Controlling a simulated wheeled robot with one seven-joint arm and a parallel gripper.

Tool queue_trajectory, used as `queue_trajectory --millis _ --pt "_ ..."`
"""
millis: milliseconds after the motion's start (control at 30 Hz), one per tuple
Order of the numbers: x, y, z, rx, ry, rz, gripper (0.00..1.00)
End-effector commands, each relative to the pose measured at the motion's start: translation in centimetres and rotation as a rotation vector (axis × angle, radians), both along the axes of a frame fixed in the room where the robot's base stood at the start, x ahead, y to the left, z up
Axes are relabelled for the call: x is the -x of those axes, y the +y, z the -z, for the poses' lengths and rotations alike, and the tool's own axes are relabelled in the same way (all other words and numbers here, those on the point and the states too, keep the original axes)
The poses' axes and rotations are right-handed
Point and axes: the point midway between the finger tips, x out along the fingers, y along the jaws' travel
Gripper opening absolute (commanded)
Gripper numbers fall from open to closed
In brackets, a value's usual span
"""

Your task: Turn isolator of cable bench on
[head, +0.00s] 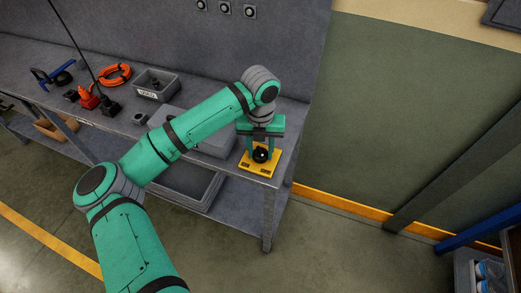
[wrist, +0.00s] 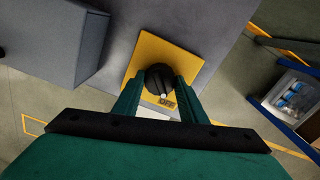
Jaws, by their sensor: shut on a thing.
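The isolator is a black rotary knob (wrist: 159,78) on a yellow plate (wrist: 193,52), at the right end of the grey bench. The knob (head: 261,155) and plate (head: 259,167) also show in the head view, under my gripper. My gripper (head: 261,149) points down with its two green fingers on either side of the knob. In the wrist view my gripper (wrist: 160,85) is shut on the knob. A white mark on the knob points toward the OFF label (wrist: 167,103), which is partly beside a finger. Any other label is hidden or too small to read.
The grey bench (head: 130,125) holds a grey box (wrist: 52,40) close beside the plate, a small bin (head: 155,84), an orange cable coil (head: 114,75) and a red item (head: 88,98). Open floor lies right of the bench. A blue-framed rack (head: 475,232) stands at the lower right.

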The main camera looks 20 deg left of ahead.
Motion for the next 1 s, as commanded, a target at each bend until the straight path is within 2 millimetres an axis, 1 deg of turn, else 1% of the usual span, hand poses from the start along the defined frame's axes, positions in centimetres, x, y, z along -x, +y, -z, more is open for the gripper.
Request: queue_trajectory --millis 267,1000 --pt "0.01 0.08 -0.08 -0.003 0.001 0.183 0.15" --pt "-0.02 0.04 -0.07 -0.001 0.0 0.884 0.16"
